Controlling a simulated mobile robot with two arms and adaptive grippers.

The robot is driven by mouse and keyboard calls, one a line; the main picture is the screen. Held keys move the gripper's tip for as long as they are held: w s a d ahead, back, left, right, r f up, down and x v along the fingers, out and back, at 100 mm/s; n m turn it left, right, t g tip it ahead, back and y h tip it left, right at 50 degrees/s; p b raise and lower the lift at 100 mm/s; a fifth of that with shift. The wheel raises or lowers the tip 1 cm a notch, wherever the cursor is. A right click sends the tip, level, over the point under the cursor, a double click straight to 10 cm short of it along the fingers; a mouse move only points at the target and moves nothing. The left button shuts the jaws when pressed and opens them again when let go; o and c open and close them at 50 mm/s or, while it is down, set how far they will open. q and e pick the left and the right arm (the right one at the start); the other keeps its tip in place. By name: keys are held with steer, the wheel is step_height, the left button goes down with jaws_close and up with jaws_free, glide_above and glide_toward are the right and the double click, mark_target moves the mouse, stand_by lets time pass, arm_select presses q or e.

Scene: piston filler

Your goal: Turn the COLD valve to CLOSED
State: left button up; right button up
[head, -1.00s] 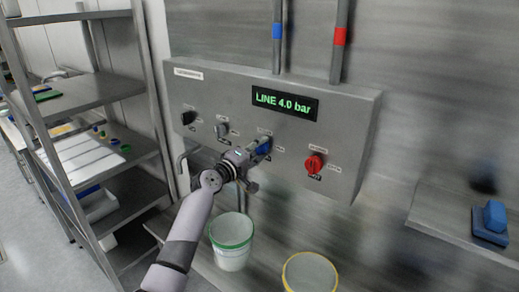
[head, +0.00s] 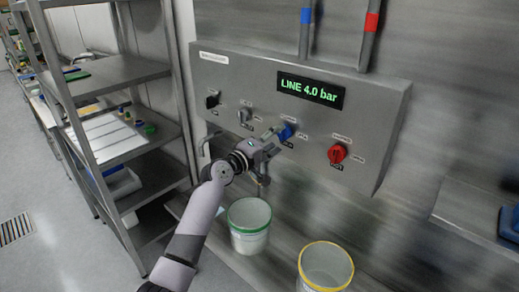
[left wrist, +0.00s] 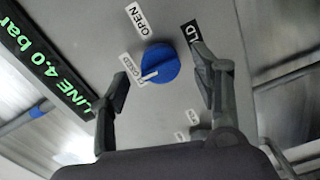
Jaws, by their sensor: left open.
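The COLD valve is a blue round knob (head: 287,132) on the grey panel. In the left wrist view the blue knob (left wrist: 163,64) has a white pointer mark on its lower-left side, facing the CLOSED label (left wrist: 119,69). The OPEN label (left wrist: 138,19) is above it. The COLD label (left wrist: 193,40) is partly hidden by a finger. My left gripper (head: 273,140) is open at the knob, its fingers on either side with gaps between them and the knob. My right gripper is in neither view.
A red knob (head: 337,153) is to the right, and dark and grey knobs (head: 245,115) are to the left. The display (head: 311,90) reads LINE 4.0 bar. A green-rimmed bucket (head: 249,240) and a yellow-rimmed bucket (head: 325,278) stand below. A shelf rack (head: 110,75) is at left.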

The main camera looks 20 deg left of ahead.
arm_select(q)
steer(key=v, duration=0.8)
steer(key=shift+s, duration=0.2)
